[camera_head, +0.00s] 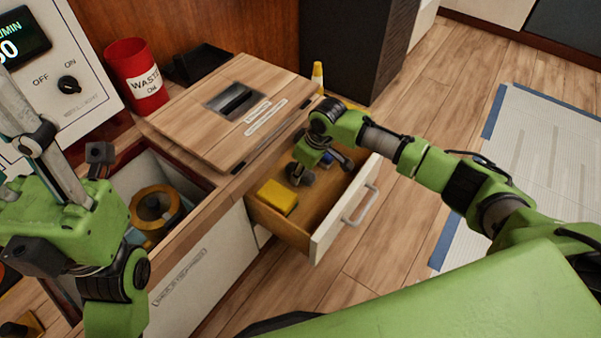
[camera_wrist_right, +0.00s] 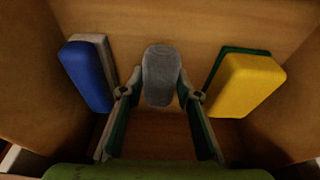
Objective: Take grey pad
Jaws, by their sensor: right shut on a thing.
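The grey pad (camera_wrist_right: 160,78) stands between the fingertips of my right gripper (camera_wrist_right: 160,90) in the right wrist view. The fingers are shut on it, one at each side. In the head view my right gripper (camera_head: 301,173) reaches down into the open drawer (camera_head: 322,199); the pad cannot be made out clearly there.
In the drawer, a blue pad (camera_wrist_right: 86,75) lies left of the grey one and a yellow pad (camera_wrist_right: 245,85) right, close to the fingers. The drawer walls rise at both sides. An open bin with an orange roll (camera_head: 156,205) is left of the drawer. A red waste can (camera_head: 136,78) stands behind.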

